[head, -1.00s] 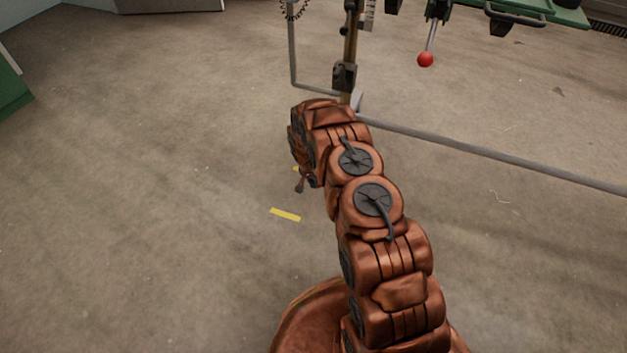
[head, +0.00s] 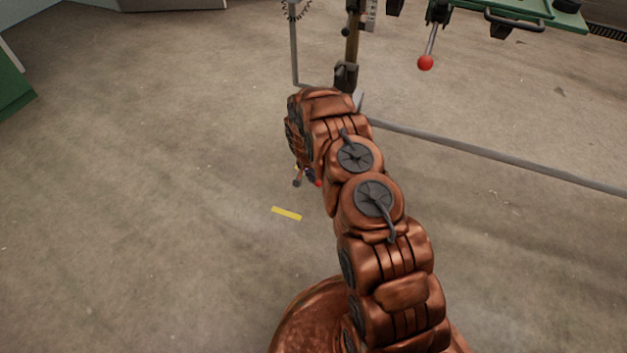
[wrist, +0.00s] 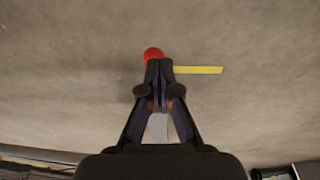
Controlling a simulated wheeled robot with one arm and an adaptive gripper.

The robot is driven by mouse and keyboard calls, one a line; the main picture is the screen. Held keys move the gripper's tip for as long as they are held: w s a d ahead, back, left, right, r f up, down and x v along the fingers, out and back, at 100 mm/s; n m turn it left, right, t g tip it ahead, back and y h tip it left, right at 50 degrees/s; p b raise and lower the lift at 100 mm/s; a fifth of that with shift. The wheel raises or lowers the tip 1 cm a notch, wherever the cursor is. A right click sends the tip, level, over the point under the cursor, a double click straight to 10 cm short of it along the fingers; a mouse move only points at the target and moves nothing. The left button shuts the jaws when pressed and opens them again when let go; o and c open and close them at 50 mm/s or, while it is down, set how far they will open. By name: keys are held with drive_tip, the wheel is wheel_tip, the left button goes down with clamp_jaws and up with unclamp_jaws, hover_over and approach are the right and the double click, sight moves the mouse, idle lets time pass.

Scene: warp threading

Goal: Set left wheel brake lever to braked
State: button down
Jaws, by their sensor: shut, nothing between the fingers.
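A red ball knob (wrist: 153,54) shows in the wrist view just beyond my gripper's fingertips, partly covered by them. My gripper (wrist: 158,72) is shut and empty; whether it touches the knob I cannot tell. In the head view, a small red spot (head: 319,183) shows beside my gripper's end, mostly hidden behind my arm. The lever rod below this knob is hidden. Another lever with a red ball knob (head: 425,62) hangs from the green machine frame at the upper right, well apart from my gripper.
A grey floor bar (head: 500,158) runs from behind my wrist to the right. A post (head: 351,45) stands just beyond my wrist. A yellow floor strip (head: 286,213) lies left of my arm. The floor on the left is clear; a green box edge (head: 12,85) stands at the far left.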

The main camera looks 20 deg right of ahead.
drive_tip(key=s+a+r+p, duration=0.1)
drive_tip(key=s+a+r, duration=0.4)
drive_tip(key=a, duration=0.1)
drive_tip(key=shift+s+p, duration=0.2)
drive_tip(key=shift+p, duration=0.2)
drive_tip(key=shift+a, duration=0.1)
drive_tip(key=shift+r, duration=0.1)
drive_tip(key=s+r+n+p, duration=0.1)
drive_tip(key=s+r+p, duration=0.3)
drive_tip(key=r, duration=1)
drive_tip(key=s+d+r+n+g+p, duration=0.1)
drive_tip(key=s+r+p, duration=0.35)
drive_tip(key=r, duration=0.95)
drive_tip(key=s+r+n+p, duration=0.15)
drive_tip(key=r+p, duration=0.45)
drive_tip(key=r, duration=0.8)
drive_tip(key=s+a+r+n+y+p, duration=0.1)
drive_tip(key=s+a+r+n+p, duration=0.1)
drive_tip(key=s+r+p, duration=0.7)
drive_tip(key=s+a+r+n+g+p, duration=0.1)
drive_tip(key=s+a+r+n+p, duration=0.2)
drive_tip(key=s+r+p, duration=0.6)
drive_tip(key=s+a+r, duration=0.2)
drive_tip(key=s+r, duration=1.2)
drive_tip(key=r, duration=0.2)
drive_tip(key=shift+g+y, duration=0.3)
drive_tip(key=shift+y, duration=0.1)
drive_tip(key=shift+a+n, duration=0.1)
drive_tip(key=shift+n, duration=0.15)
